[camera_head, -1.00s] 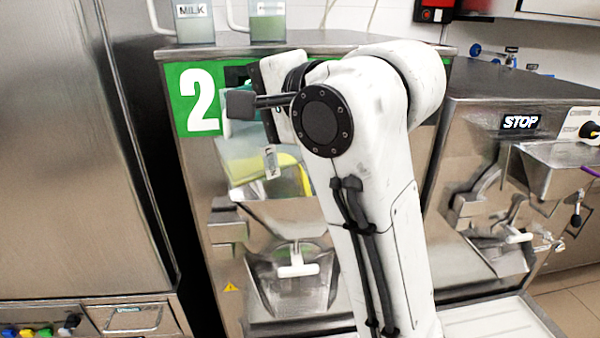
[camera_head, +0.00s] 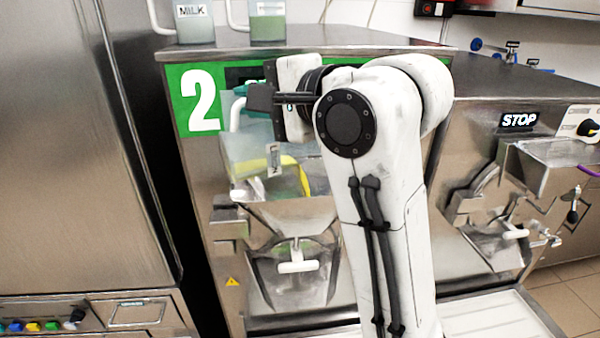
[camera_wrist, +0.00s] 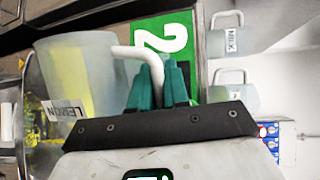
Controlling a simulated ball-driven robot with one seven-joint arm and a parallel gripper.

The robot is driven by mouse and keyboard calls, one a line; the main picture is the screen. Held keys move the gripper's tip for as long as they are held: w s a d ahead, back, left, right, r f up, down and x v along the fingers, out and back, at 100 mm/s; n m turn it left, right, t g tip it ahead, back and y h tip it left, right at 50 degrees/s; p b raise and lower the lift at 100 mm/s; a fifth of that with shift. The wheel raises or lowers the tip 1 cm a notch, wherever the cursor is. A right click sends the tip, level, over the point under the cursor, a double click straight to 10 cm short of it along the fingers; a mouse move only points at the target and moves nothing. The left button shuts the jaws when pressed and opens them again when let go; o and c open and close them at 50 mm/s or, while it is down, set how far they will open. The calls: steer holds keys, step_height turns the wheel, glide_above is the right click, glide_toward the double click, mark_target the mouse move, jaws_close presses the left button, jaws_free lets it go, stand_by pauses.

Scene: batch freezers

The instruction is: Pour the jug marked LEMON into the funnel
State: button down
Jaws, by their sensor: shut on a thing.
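The clear jug marked LEMON (camera_wrist: 82,75) is tipped far over in the wrist view, with yellow liquid along one wall. My gripper (camera_wrist: 160,82) has its teal fingers shut on the jug's white handle (camera_wrist: 128,52). In the head view the jug (camera_head: 245,150) hangs in front of the machine with the green 2, its label turned sideways. My gripper (camera_head: 257,92) is partly hidden there by my wrist. A grey tapered metal shape (camera_head: 305,218) lies just below the jug. I cannot tell whether it is the funnel, or whether liquid is flowing.
A jug marked MILK (camera_head: 195,25) and another jug (camera_head: 267,25) stand on top of the machine (camera_head: 345,40). A white T-shaped handle (camera_head: 298,267) is below. A steel cabinet (camera_head: 70,150) fills the left.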

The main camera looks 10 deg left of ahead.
steer(key=shift+w+d+r+m, duration=0.25)
steer(key=shift+w+d+m, duration=0.25)
steer(key=shift+d, duration=0.1)
stand_by(0.4)
